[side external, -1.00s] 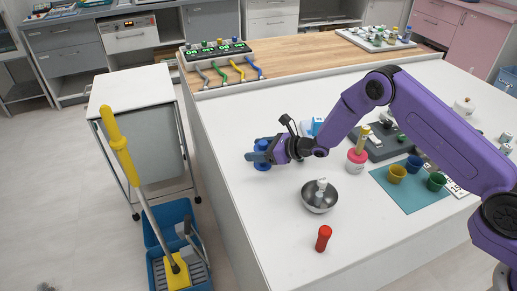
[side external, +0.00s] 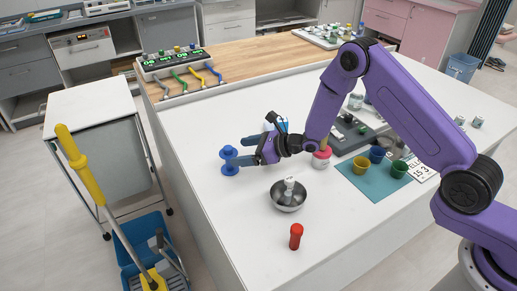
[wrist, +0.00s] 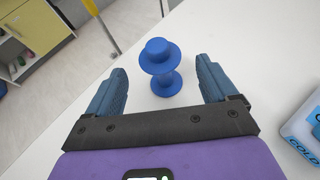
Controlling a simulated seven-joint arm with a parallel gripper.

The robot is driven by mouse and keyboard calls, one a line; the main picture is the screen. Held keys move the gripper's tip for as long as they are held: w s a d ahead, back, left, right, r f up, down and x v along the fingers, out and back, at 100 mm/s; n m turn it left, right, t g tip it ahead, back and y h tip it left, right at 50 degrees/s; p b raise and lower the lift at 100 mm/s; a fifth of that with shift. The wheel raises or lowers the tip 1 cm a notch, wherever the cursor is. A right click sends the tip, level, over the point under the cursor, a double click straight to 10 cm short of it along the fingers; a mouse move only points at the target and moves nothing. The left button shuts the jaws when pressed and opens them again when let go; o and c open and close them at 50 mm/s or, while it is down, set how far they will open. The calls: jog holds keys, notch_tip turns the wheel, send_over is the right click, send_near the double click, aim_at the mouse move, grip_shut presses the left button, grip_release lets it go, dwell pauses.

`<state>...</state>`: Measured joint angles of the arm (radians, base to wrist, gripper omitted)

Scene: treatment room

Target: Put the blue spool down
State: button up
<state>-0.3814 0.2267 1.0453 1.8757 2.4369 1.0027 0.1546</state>
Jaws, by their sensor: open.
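The blue spool (side external: 229,161) stands upright on the white table (side external: 215,205) near its left edge. In the wrist view the spool (wrist: 161,70) stands ahead of my gripper, centred between the fingertips or just beyond them. My gripper (side external: 243,159) is open, with a blue finger on each side. In the wrist view the two fingers of my gripper (wrist: 162,78) are wide apart, with gaps between them and the spool. Nothing is held.
A blue-and-white box (wrist: 305,127) is at the right in the wrist view. Cups (side external: 361,165) stand on a teal mat (side external: 372,189).

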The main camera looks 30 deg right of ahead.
jog(key=shift+v, duration=2.3)
jog(key=s+a+r+n+g+y, duration=0.2)
jog(key=s+a+r+n+g, duration=0.3)
jog(key=s+n, duration=0.35)
jog(key=s+a+r+n+g+y, duration=0.1)
jog(key=s+a+r+n+g, duration=0.2)
jog(key=s+r+n+g, duration=0.5)
jog(key=s+d+n+g+h, duration=0.1)
jog(key=s+d+n+h, duration=0.1)
jog(key=s+n, duration=0.35)
jog(key=s+d+n+g+h, duration=0.1)
jog(key=s+d+n+h, duration=0.15)
jog(key=s, duration=0.65)
jog(key=s+d+n+t+h, duration=0.3)
jog(key=s+d+n, duration=0.1)
jog(key=d+n, duration=0.3)
jog(key=s+d+r+n+t+h, duration=0.1)
jog(key=s+d+n+h, duration=0.3)
jog(key=d+n, duration=0.4)
jog(key=s+d+t, duration=0.1)
jog(key=d, duration=0.2)
jog(key=shift+s+d+t, duration=0.25)
jog(key=shift+t, duration=0.15)
